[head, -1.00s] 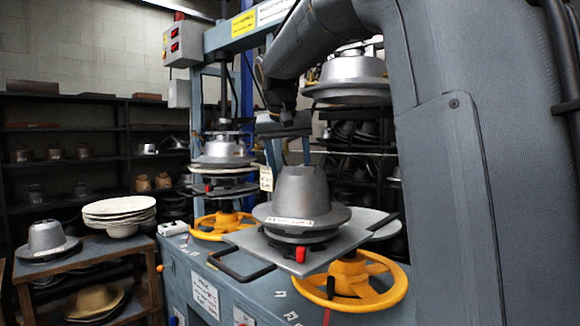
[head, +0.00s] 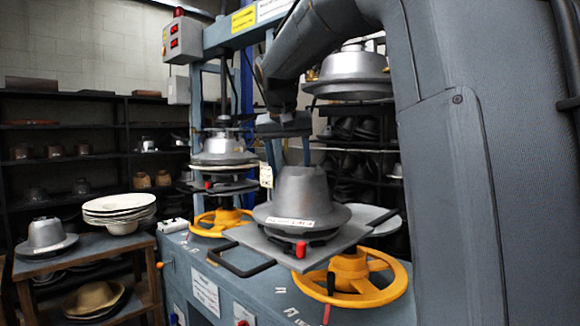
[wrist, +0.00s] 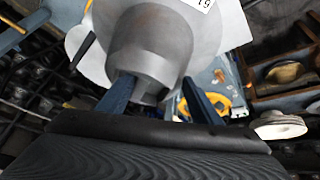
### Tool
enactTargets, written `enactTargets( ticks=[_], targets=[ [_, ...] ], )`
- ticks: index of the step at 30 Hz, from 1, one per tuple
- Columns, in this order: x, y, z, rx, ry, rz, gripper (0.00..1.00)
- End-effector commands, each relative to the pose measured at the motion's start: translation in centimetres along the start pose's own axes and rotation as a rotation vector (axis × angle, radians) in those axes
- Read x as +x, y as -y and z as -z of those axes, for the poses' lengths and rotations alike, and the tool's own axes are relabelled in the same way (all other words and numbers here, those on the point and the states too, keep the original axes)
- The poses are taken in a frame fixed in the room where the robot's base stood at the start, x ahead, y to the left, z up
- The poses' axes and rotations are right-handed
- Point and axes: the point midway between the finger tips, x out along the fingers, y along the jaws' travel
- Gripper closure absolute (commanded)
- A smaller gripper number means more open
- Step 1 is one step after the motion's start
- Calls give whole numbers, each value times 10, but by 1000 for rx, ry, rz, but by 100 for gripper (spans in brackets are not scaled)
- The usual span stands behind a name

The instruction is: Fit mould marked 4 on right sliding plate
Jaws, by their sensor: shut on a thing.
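The grey hat-shaped mould (head: 300,192) sits low over the right sliding plate (head: 268,243), with its crown up and its wide brim level. A white label is on its brim, but I cannot read its number. A dark base shows between brim and plate; I cannot tell if it is fully seated. My gripper (head: 290,160) is above it, with its blue fingers reaching down to the top of the crown. In the wrist view my gripper (wrist: 157,84) is shut on the mould's narrow top (wrist: 150,62), one finger on each side.
A yellow handwheel (head: 365,290) is under the plate, and a black handle (head: 238,265) sticks out left. Another press station with a mould (head: 222,150) stands behind left. A large upper mould (head: 352,68) hangs behind my arm. A wooden stand (head: 140,242) is at the left.

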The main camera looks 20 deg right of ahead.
Motion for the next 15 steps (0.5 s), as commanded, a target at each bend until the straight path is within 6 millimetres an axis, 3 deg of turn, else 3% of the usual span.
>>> enactTargets(
  ticks=[2,3,6,15],
  targets=[
    [-3,0,2,0,-6,1,100],
    [-3,0,2,0,-6,1,38],
    [-2,0,2,0,-5,1,21],
    [0,0,-1,0,4,-1,19]
  ],
)
